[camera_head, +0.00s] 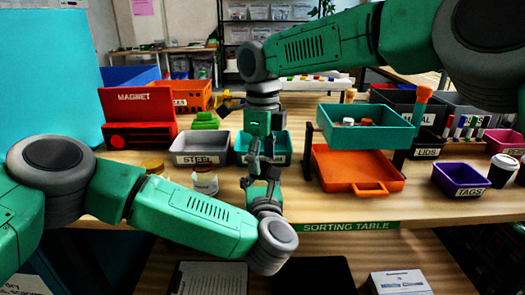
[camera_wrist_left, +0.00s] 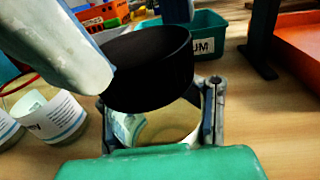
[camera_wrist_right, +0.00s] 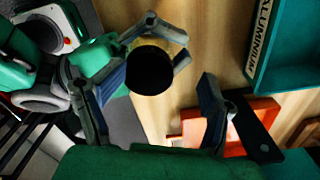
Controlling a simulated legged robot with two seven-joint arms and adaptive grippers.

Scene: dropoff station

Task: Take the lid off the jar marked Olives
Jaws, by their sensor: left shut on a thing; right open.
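In the left wrist view a clear jar (camera_wrist_left: 172,124) with a wide black lid (camera_wrist_left: 148,68) stands upright between the fingers of my left gripper (camera_wrist_left: 165,112). Its label is turned away and cannot be read. My left gripper, also in the head view (camera_head: 262,188), is shut on this jar. My right gripper (camera_head: 256,155) is open just above it, pointing down. In the right wrist view the black lid (camera_wrist_right: 150,71) lies below and between the spread fingers of my right gripper (camera_wrist_right: 150,88). I see no finger closed on the lid, which sits on the jar.
Other jars (camera_head: 205,181) stand left of my grippers. Behind are the grey steel bin (camera_head: 185,158) and a teal bin (camera_head: 284,160). An orange tray (camera_head: 350,185) and a raised teal tray (camera_head: 370,140) are to the right. The front-right wood is partly clear.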

